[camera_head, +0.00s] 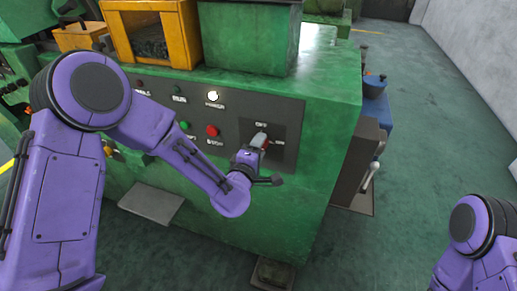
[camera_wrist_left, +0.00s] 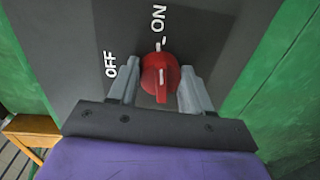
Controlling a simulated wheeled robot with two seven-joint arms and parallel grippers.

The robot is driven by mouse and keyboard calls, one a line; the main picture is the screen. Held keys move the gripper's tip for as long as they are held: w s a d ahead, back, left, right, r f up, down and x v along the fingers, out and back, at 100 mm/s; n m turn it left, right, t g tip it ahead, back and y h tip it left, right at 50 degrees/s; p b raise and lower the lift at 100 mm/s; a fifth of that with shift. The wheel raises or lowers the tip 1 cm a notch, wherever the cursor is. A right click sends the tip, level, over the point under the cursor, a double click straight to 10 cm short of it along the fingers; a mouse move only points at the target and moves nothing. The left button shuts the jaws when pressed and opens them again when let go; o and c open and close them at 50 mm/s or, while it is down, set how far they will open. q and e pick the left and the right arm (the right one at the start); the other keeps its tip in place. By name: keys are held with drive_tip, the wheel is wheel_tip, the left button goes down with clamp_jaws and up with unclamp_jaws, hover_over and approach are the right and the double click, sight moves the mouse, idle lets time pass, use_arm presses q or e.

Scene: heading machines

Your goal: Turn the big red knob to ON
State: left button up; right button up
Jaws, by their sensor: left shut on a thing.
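The big red knob (camera_wrist_left: 160,78) is on a dark panel, with an OFF label to its left and an ON label above it in the left wrist view. Its raised grip runs roughly up and down there, and its white line points roughly toward the ON mark. In the head view the knob (camera_head: 260,140) is partly hidden by my gripper. My left gripper (camera_head: 257,157) is shut on the knob, with one grey finger on each side, as the left wrist view (camera_wrist_left: 160,85) shows. Only part of my right arm shows; its gripper is out of frame.
The dark control panel (camera_head: 225,133) on the green machine also carries a red stop button (camera_head: 212,131), a green button (camera_head: 185,125) and a white lamp (camera_head: 212,96). A lever (camera_head: 370,177) and a blue machine part (camera_head: 374,87) stand to the right. Floor is clear at far right.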

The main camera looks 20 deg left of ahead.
use_arm(q)
drive_tip(key=shift+f+m, duration=0.1)
drive_tip(key=shift+m, duration=0.9)
drive_tip(key=o, duration=1)
drive_tip(key=shift+o, duration=0.2)
drive_tip(key=shift+s, duration=0.1)
drive_tip(key=s, duration=1)
drive_tip(key=shift+s+a+r+b, duration=0.2)
drive_tip(key=shift+r+b, duration=0.1)
drive_tip(key=shift+r, duration=0.15)
